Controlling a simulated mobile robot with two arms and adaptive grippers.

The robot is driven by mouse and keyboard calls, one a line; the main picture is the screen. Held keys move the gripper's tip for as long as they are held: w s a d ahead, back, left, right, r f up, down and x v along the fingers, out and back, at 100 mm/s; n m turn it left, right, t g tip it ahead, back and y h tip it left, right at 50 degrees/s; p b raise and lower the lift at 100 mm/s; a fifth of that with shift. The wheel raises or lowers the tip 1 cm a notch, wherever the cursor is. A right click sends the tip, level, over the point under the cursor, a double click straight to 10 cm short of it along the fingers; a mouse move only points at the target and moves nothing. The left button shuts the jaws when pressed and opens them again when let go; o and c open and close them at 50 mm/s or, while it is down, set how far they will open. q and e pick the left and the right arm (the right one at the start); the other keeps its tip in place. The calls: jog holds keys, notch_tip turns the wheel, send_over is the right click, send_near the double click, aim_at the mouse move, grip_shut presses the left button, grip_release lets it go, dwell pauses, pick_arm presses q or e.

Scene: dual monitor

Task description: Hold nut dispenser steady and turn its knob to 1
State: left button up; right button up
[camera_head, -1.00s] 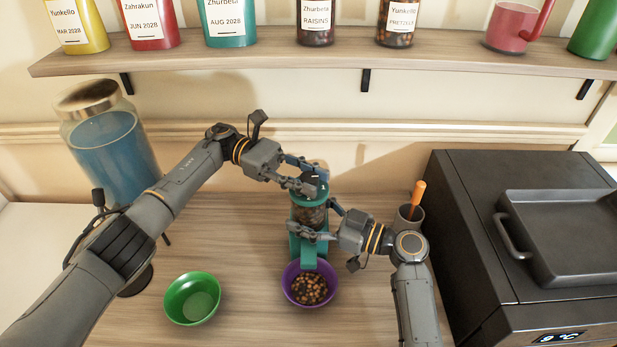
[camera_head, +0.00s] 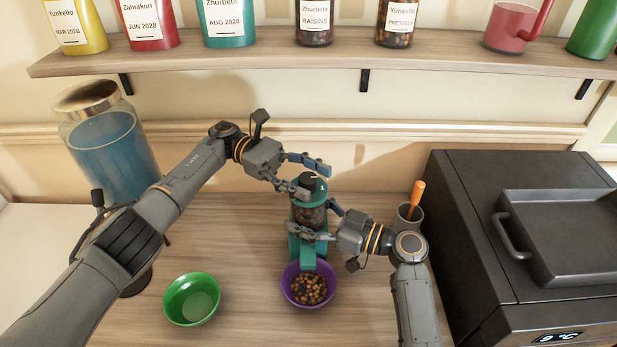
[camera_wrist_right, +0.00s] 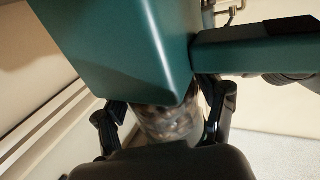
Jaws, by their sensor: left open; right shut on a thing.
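The teal nut dispenser (camera_head: 308,246) stands upright on the counter, with a clear section full of nuts. Its black knob (camera_head: 309,181) is on top, and a white "1" shows on the teal lid beside it. My right gripper (camera_head: 314,223) is shut around the dispenser's clear body; the right wrist view also shows the dispenser (camera_wrist_right: 120,45) and the fingers (camera_wrist_right: 165,115) on both sides of the clear section. My left gripper (camera_head: 311,178) is open at the knob, its fingers spread apart behind and to the left of it.
A purple bowl (camera_head: 288,287) with nuts sits under the dispenser's spout. An empty green bowl (camera_head: 192,299) is to the left. A dark appliance (camera_head: 470,200) and a cup (camera_head: 409,222) with an orange-handled tool stand right. A shelf (camera_head: 340,62) with jars runs above.

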pick_arm(q)
jog(key=shift+f+n+t, duration=0.1)
jog(key=shift+n+t, duration=0.3)
